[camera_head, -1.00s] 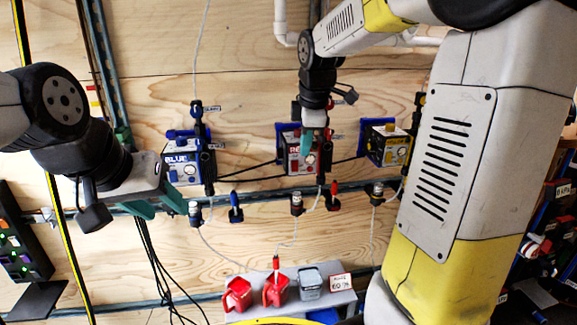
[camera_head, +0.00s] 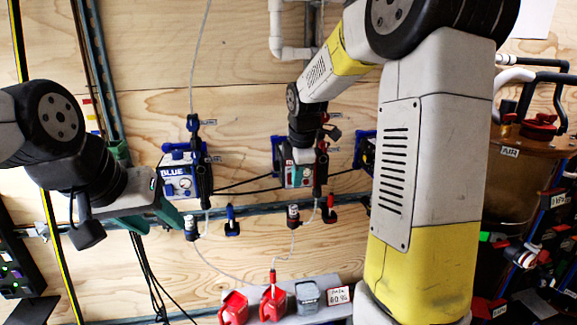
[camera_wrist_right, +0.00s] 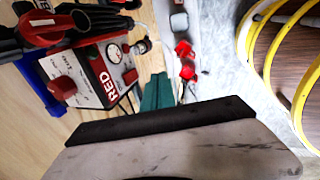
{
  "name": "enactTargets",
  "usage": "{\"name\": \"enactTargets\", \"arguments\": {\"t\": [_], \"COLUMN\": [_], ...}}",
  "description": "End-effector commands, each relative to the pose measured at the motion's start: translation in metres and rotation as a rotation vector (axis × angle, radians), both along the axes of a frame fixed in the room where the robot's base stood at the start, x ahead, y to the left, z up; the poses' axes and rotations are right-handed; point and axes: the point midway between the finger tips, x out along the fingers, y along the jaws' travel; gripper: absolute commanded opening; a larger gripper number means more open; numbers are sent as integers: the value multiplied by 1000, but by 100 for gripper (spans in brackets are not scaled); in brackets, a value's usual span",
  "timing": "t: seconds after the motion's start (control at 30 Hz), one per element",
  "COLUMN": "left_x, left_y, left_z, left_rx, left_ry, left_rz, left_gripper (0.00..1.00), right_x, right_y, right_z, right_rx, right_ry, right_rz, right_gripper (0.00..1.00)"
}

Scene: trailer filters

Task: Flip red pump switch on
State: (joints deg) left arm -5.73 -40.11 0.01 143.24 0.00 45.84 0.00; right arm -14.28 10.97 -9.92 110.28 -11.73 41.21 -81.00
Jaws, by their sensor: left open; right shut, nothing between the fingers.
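The red pump (camera_head: 297,178) is a box on the wooden wall, partly hidden behind my right arm in the head view. My right gripper (camera_head: 302,156) is shut and empty in front of the red pump. Its green fingertips (camera_wrist_right: 156,92) appear beside the pump's labelled face, apparently apart from the knob. My left gripper (camera_head: 172,216) is open and empty, below the blue pump.
The blue pump (camera_head: 178,176) is left of the red one; another blue-backed unit (camera_head: 366,150) is at right, mostly behind my arm. Hoses and valves (camera_head: 292,216) hang below. A shelf (camera_head: 330,312) with red containers (camera_head: 272,303) is lower down.

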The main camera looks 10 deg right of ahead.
Motion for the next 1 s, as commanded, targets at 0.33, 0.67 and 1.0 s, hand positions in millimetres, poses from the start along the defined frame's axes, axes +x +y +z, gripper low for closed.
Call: {"name": "enactTargets", "arguments": {"t": [0.33,0.67,1.0], "left_x": [0,0,0], "left_y": [0,0,0], "left_z": [0,0,0], "left_rx": [0,0,0], "left_ry": [0,0,0], "left_rz": [0,0,0], "left_gripper": [48,48,48], "right_x": [39,49,54], "right_y": [1,2,1], "right_z": [-32,-33,-34], "right_rx": [-2,0,-1], "right_ry": [0,0,-1], "right_rz": [0,0,1], "right_gripper": [0,0,0]}}
